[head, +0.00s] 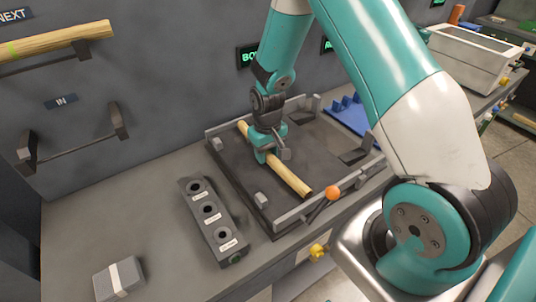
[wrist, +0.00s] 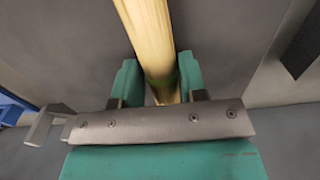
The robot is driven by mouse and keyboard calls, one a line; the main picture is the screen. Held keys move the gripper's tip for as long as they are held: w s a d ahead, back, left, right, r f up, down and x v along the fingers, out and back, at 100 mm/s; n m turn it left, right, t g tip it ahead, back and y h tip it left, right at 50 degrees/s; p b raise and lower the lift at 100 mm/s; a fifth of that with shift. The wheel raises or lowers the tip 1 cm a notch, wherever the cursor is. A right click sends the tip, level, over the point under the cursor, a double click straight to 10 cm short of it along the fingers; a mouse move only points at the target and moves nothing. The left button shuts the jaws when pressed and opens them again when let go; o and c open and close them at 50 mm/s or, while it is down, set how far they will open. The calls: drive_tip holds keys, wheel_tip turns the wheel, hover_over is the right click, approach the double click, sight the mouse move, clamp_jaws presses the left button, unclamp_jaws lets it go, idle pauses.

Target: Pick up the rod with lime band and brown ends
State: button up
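A pale wooden rod (head: 288,177) lies diagonally across a dark tray (head: 240,180) on the bench in the head view. Its near end is brown; its far end looks darker too. My gripper (head: 268,152) is down over the rod's middle, fingers on either side. The fingers sit very close to the rod; contact is unclear. Another pale rod (head: 60,40) with a lime mark rests on the upper wall rack.
An empty wall rack (head: 72,150) marked IN is below. A block with several holes (head: 210,220) and a grey strapped block (head: 118,279) stand left of the tray. A lever with an orange knob (head: 333,192) is at the tray's near edge. A pale bin (head: 470,55) stands back right.

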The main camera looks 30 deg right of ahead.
sight(267, 152)
drive_tip(key=c, duration=0.6)
drive_tip(key=shift+o, duration=0.2)
wheel_tip(267, 152, up, 20)
drive_tip(key=b, duration=0.3)
